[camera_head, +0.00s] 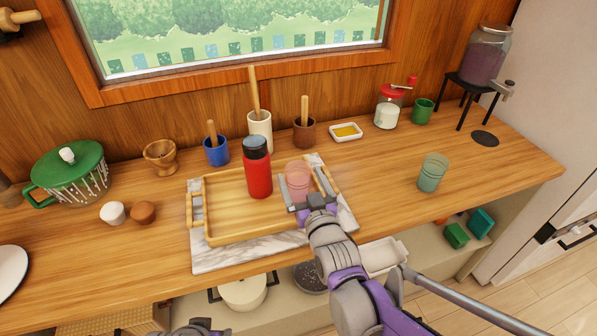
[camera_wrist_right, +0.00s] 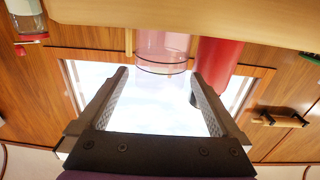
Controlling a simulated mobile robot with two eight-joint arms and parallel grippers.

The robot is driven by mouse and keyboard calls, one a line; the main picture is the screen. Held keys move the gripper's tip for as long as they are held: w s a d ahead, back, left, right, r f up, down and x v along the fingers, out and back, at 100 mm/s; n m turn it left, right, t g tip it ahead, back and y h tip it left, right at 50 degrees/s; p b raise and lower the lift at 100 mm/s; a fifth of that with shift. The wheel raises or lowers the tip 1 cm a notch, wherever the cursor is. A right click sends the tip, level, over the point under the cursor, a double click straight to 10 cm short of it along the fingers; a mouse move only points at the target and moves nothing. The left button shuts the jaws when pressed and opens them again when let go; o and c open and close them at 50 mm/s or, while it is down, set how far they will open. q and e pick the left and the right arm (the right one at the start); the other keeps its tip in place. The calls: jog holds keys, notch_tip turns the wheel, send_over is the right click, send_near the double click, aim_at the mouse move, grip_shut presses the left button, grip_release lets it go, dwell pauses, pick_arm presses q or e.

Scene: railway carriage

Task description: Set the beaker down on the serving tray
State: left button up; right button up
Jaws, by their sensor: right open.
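A pink see-through beaker (camera_head: 298,176) stands upright on the wooden serving tray (camera_head: 225,237), toward its right end. My right gripper (camera_head: 305,188) is open at the near side of the beaker, with a finger to either side. In the right wrist view, which is upside down, the beaker (camera_wrist_right: 162,50) shows beyond and between the open fingertips (camera_wrist_right: 160,82). I cannot tell whether a finger touches it. A red bottle with a black cap (camera_head: 257,170) stands on the tray just left of the beaker.
The tray lies on a marble slab (camera_head: 205,260) on the counter. A teal beaker (camera_head: 432,172) stands apart on the right, with clear counter around it. Several pots and a white dish (camera_head: 346,132) line the back. A green lidded pot (camera_head: 70,172) stands left.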

jog(key=v, duration=0.9)
jog(key=shift+s+p, duration=0.2)
jog(key=shift+p, duration=0.15)
jog(key=d+f+g, duration=0.1)
jog(key=s+d+f+g+h, duration=0.1)
jog(key=d+f, duration=0.1)
jog(key=shift+s+d+f+m, duration=0.15)
jog(key=shift+f+m, duration=0.05)
jog(key=shift+m, duration=0.1)
jog(key=s+d+f+m+g+h, duration=0.1)
jog(key=s+d+f+g+h, duration=0.1)
jog(key=s+d+f+g, duration=0.3)
jog(key=s+d+f+m+g+h, duration=0.1)
jog(key=s+d+f+g, duration=0.4)
jog(key=s, duration=0.9)
notch_tip(320, 180, down, 2)
jog(key=shift+d+f+m+h, duration=0.15)
jog(key=shift+d+m+h, duration=0.25)
jog(key=shift+d+h, duration=0.2)
jog(key=shift+w, duration=0.1)
